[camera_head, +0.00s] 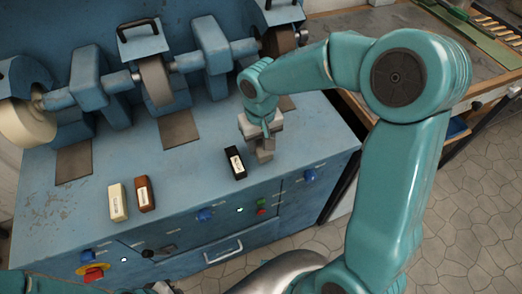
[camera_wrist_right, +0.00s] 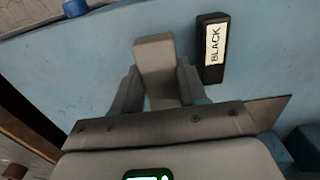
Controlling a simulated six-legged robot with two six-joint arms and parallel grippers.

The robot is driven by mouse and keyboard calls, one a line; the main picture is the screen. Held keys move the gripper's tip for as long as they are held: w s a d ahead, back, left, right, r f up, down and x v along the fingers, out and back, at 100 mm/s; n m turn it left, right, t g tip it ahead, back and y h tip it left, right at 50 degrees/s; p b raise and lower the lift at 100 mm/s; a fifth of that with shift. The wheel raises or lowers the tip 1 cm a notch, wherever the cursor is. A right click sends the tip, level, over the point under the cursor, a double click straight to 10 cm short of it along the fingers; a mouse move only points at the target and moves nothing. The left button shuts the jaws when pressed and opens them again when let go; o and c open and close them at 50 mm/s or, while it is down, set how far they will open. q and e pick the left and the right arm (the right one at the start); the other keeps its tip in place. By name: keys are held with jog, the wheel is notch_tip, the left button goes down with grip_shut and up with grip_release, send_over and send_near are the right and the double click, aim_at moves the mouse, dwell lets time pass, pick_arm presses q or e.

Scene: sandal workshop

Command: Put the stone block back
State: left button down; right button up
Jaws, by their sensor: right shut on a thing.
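The grey stone block (camera_wrist_right: 154,55) is between the two fingers of my right gripper (camera_wrist_right: 156,90) in the right wrist view, and they are shut on it. In the head view the block (camera_head: 264,156) shows below the right gripper (camera_head: 267,143), over the blue machine top near its front edge. I cannot tell whether it touches the surface. A black block (camera_head: 235,163) with a white label stands just left of it; it also shows in the right wrist view (camera_wrist_right: 213,48), labelled BLACK. My left gripper does not show clearly.
A cream block (camera_head: 118,202) and a brown block (camera_head: 145,194) stand at the left on the blue machine (camera_head: 200,150). Grinding wheels (camera_head: 156,80) line the back. The front panel has knobs and a handle (camera_head: 222,252). A wooden bench (camera_head: 400,20) stands behind right.

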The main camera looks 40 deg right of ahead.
aim_at(261, 152)
notch_tip(261, 152, down, 4)
jog(key=shift+s, duration=0.1)
jog(key=shift+f+b, duration=0.2)
jog(key=shift+b, duration=0.15)
jog(key=o, duration=1.1)
jog(key=shift+c, duration=0.2)
jog(key=shift+r, duration=0.1)
notch_tip(261, 152, up, 12)
jog(key=shift+r+p, duration=0.2)
jog(key=shift+p, duration=0.4)
